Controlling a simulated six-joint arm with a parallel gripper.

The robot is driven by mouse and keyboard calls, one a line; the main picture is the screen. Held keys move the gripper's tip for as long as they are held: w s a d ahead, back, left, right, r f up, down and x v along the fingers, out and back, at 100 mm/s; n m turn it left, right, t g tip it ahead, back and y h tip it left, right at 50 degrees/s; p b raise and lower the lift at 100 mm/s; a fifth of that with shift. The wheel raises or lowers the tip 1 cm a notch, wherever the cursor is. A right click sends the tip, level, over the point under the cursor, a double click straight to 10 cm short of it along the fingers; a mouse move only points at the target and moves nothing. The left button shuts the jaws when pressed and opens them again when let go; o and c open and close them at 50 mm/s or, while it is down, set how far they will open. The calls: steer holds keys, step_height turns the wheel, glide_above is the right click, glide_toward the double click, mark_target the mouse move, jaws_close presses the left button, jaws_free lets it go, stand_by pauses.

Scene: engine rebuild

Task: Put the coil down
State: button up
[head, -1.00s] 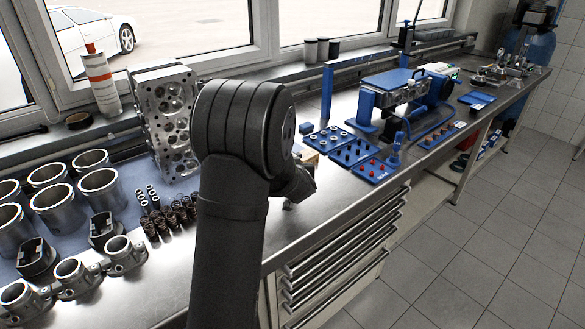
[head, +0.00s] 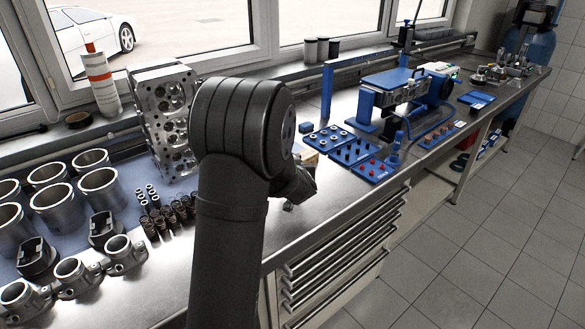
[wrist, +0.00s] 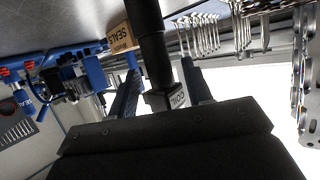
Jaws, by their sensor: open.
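The coil (wrist: 152,55) shows in the wrist view as a dark cylinder with a grey end marked COIL. It lies between the two fingers of my gripper (wrist: 163,88). The fingers are open, with a gap visible on at least one side of the coil. Whether the coil rests on the bench cannot be told. In the head view my own arm hides the gripper and most of the space around it.
A cardboard SEALS box (wrist: 122,38) is close to the left finger. Blue trays of small parts (head: 352,152) lie to the right on the metal bench (head: 300,235). A cylinder head (head: 165,115), liners (head: 102,190) and springs (head: 165,218) crowd the left.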

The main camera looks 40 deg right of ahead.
steer(key=v, duration=1.1)
steer(key=x, duration=1.1)
steer(key=shift+w+d+f, duration=0.15)
steer(key=shift+w, duration=0.1)
steer(key=shift+w+d+f, duration=0.1)
steer(key=shift+f, duration=0.05)
steer(key=shift+s+r, duration=0.3)
steer(key=v, duration=1)
